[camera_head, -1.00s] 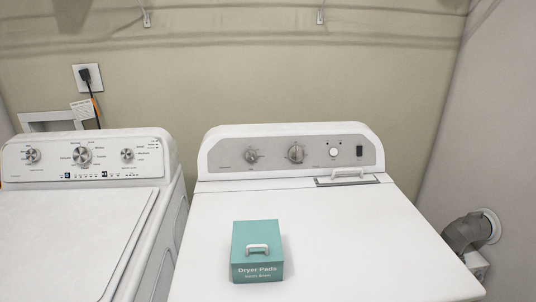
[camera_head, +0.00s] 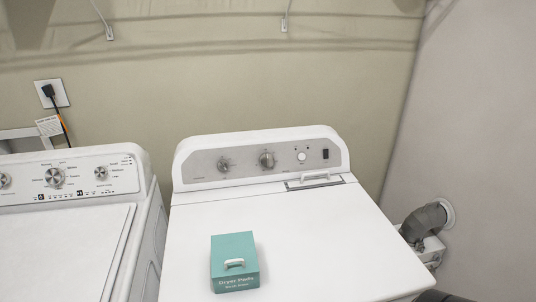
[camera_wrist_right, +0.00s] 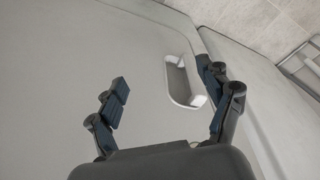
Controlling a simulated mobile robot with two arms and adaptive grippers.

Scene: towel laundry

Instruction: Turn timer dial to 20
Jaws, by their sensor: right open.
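The dryer's control panel (camera_head: 205,168) is a grey strip along the back of the white dryer (camera_head: 330,235). Its larger knob (camera_head: 267,160) is near the middle, with a smaller knob (camera_head: 223,164) to its left. I cannot tell which is the timer dial, and their markings are too small to read. My right gripper (camera_wrist_right: 165,82) is open and empty in the right wrist view, in front of a white panel with a recessed handle (camera_wrist_right: 182,82). It is far from the knobs, which that view does not show. My left gripper is not in view.
A teal dryer pads box (camera_head: 235,262) sits on the dryer top. A handled grey lid (camera_head: 315,181) lies behind it. A white washer (camera_head: 60,245) stands at the left. A grey duct (camera_head: 424,222) comes from the right wall. Tiled floor (camera_wrist_right: 240,25) shows in the wrist view.

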